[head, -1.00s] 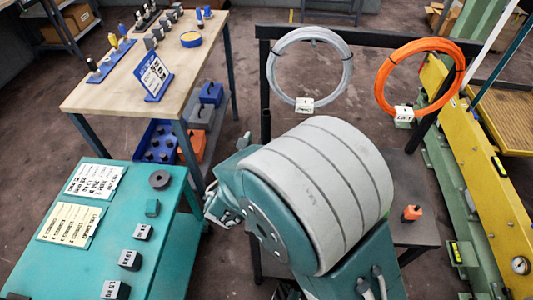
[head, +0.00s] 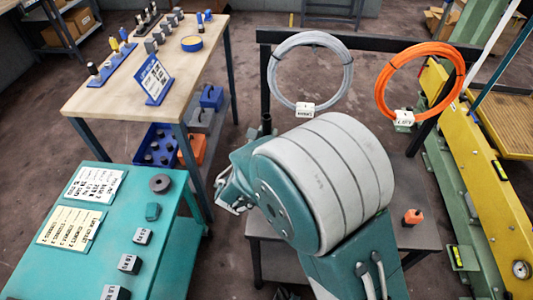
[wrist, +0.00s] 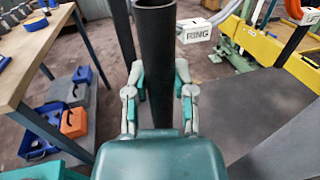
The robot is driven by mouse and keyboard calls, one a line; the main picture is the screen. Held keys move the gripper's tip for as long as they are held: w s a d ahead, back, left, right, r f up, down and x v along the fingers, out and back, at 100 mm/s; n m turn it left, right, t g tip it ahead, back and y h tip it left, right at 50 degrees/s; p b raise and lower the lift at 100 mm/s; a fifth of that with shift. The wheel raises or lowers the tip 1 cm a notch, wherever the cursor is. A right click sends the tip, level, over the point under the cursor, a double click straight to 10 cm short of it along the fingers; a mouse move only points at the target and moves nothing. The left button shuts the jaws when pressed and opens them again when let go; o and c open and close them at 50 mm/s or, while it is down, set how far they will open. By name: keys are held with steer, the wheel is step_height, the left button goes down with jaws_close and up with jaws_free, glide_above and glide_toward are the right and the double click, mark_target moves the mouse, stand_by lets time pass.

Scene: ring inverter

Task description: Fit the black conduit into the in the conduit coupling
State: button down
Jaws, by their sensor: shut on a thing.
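The black conduit (wrist: 156,45) is a dark hollow tube that stands upright in the wrist view, its open end at the top edge. My gripper (wrist: 159,78) is shut on it, one finger on each side. The palm hides the tube's lower end. In the head view my gripper (head: 234,190) shows only partly, at the left of my large grey and teal arm link, which hides the rest. I cannot make out the conduit coupling for certain in either view.
A grey coil (head: 273,75) and an orange coil (head: 381,85) hang on a black rack above a dark grey table (head: 415,236). A small orange-capped part (head: 413,217) stands on it. A teal table (head: 100,255) and a wooden workbench (head: 122,75) are at the left.

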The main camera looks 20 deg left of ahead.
mark_target(266, 118)
step_height(266, 118, up, 10)
steer(key=shift+r, duration=0.1)
stand_by(0.4)
steer(key=shift+s, duration=0.1)
